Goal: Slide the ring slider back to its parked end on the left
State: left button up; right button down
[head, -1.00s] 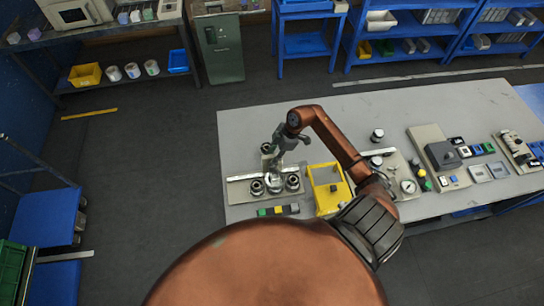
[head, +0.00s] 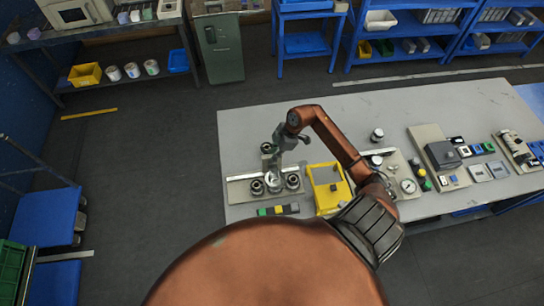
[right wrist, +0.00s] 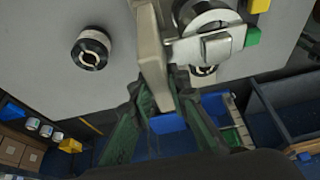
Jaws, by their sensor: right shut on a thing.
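A pale rail plate (head: 240,192) lies along the left end of the grey table. Dark round rollers (head: 257,187) and (head: 293,182) stand on it. A silvery ring (head: 273,181), which looks like the ring slider, sits between them. My right gripper (head: 274,172) reaches down at this ring and is shut on it; the exact contact is partly hidden. My left gripper is not in view.
A yellow box (head: 328,190) stands just right of the rail. Another roller (head: 268,148) stands behind. A gauge panel (head: 408,186) is farther right. The table's back middle is clear.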

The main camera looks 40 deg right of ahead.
jog(key=shift+w+a+r, duration=0.1)
jog(key=shift+w+a, duration=0.15)
jog(key=shift+a, duration=0.15)
jog(key=w+a+p, duration=0.2)
jog(key=w+a, duration=0.1)
jog(key=a, duration=0.4)
jog(key=w+a+p, duration=0.2)
jog(key=w+a, duration=0.2)
jog(key=a, duration=0.3)
jog(key=shift+w, duration=0.3)
jog(key=c, duration=1.8)
grip_release()
jog(key=shift+w+a, duration=0.1)
jog(key=shift+w, duration=0.05)
jog(key=shift+c, duration=0.2)
jog(key=v, duration=1.2)
jog(key=shift+d, duration=0.25)
